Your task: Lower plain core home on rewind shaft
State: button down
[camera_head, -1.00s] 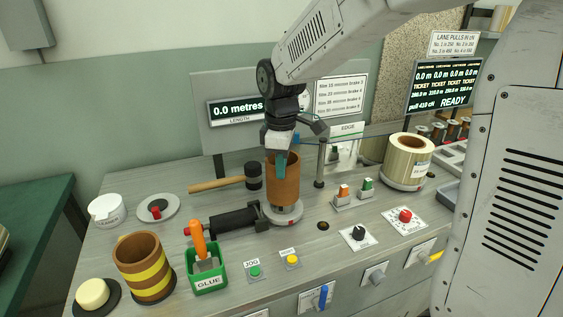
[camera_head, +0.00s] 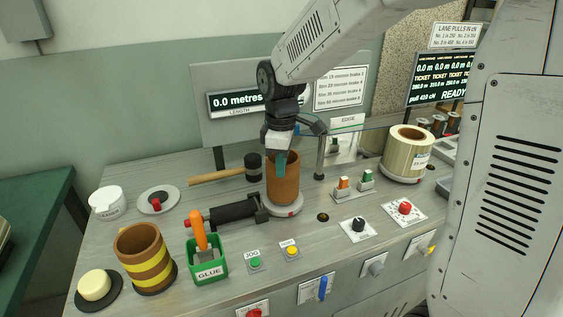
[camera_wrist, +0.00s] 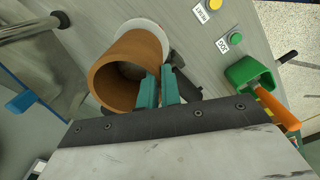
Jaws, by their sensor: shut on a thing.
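The plain brown core (camera_head: 283,180) stands upright at the middle of the bench, over the pale round base of the rewind shaft (camera_head: 286,210). Its lower end is at or very near that base; I cannot tell whether it touches. The shaft inside is hidden by the core wall. My gripper (camera_head: 281,160) is shut on the core's upper rim. In the wrist view the teal fingers (camera_wrist: 158,90) pinch the wall of the core (camera_wrist: 120,72), and the pale base (camera_wrist: 150,30) shows past its far end.
A black roller (camera_head: 235,211) and the green glue pot (camera_head: 207,264) stand left of the core. A mallet (camera_head: 225,174) lies behind it. A yellow-striped core (camera_head: 147,262) is at front left. A film roll (camera_head: 407,150) stands at right, with a post (camera_head: 320,158) between.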

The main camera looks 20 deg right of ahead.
jog(key=shift+f, duration=0.9)
jog(key=c, duration=1.5)
grip_release()
jog(key=shift+r, duration=4)
